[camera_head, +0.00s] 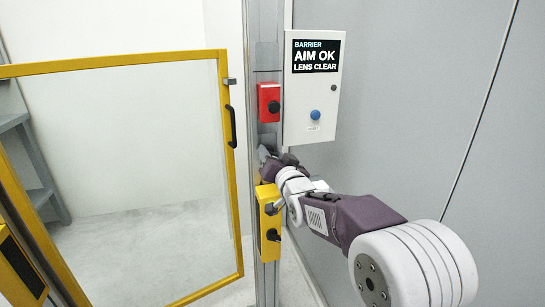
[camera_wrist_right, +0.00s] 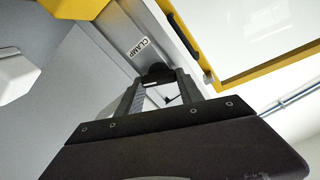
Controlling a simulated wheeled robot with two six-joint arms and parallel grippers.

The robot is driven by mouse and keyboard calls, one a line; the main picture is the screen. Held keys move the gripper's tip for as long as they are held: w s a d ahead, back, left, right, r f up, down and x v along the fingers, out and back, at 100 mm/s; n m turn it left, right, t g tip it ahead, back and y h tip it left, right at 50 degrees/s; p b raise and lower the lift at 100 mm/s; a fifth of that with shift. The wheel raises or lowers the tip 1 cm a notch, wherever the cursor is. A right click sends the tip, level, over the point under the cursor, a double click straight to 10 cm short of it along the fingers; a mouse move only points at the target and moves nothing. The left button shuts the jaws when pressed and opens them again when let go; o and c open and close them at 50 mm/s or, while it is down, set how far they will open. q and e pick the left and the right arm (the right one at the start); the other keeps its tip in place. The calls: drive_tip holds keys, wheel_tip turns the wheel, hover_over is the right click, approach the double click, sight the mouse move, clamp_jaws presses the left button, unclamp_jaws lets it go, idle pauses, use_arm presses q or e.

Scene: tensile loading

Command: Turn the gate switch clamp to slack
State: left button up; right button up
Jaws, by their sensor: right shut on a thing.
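The gate switch clamp shows in the right wrist view as a black knob (camera_wrist_right: 157,71) on the grey post, beside a white label reading CLAMP (camera_wrist_right: 139,47). My right gripper (camera_wrist_right: 160,88) is shut on this knob, with one finger on each side of it. In the head view my right gripper (camera_head: 266,156) is at the post, between the red box above and the yellow box below. The knob is hidden there behind my gripper and wrist, and its turn position cannot be told. My left gripper is not in view.
A yellow-framed gate (camera_head: 232,175) with a clear pane and black handle (camera_head: 231,126) stands left of the post (camera_head: 263,55). A red box (camera_head: 268,92) and a yellow box (camera_head: 266,196) are on the post. A white panel (camera_head: 312,88) reads "BARRIER AIM OK LENS CLEAR".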

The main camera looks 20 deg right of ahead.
drive_tip(key=shift+a+f+n+b, duration=0.15)
drive_tip(key=shift+n+b, duration=1.5)
drive_tip(key=shift+n, duration=2.55)
drive_tip(key=shift+a+n+b, duration=0.15)
drive_tip(key=shift+n+b, duration=1.5)
drive_tip(key=shift+n, duration=2.55)
drive_tip(key=o, duration=1.4)
